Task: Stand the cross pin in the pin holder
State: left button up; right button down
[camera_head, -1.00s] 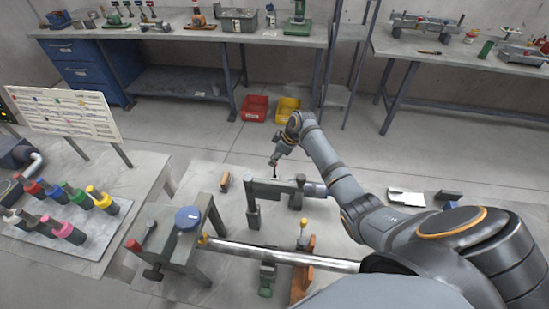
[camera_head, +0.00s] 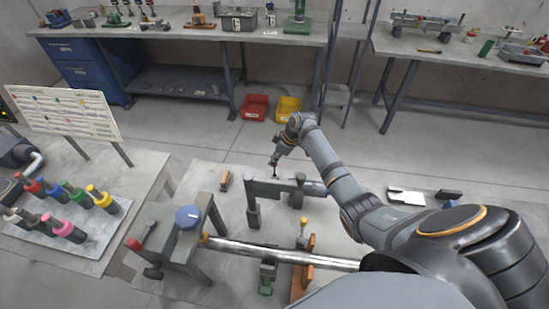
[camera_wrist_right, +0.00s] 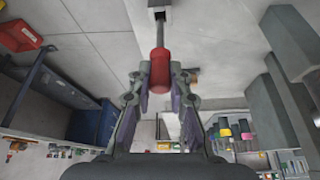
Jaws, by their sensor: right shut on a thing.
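My right gripper (camera_head: 274,163) points down over the grey beam (camera_head: 267,189) at mid-table. In the wrist view its fingers (camera_wrist_right: 160,78) are shut on a red body with a thin grey shaft, which I take to be the cross pin (camera_wrist_right: 160,62). The shaft runs away from the fingers to a dark opening in a pale grey block (camera_wrist_right: 166,5). I cannot tell whether its tip is inside or just above. The red body is too small to make out in the head view. I cannot tell for certain which part is the pin holder. My left gripper is not in view.
A silver shaft (camera_head: 280,255) lies across the front from a stand with a blue disc (camera_head: 187,216). An orange upright (camera_head: 303,270) and a small orange-brown block (camera_head: 224,181) stand nearby. A rack of coloured handles (camera_head: 82,230) is at left.

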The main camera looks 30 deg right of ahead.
aim_at(275, 166)
jog(key=shift+f+b, duration=1.6)
jog(key=shift+f, duration=0.85)
jog(key=c, duration=1.2)
grip_release()
jog(key=shift+r, duration=0.1)
jog(key=v, duration=1.1)
jog(key=shift+s+d+r, duration=0.15)
jog(key=shift+s+r, duration=0.05)
jog(key=shift+r, duration=0.1)
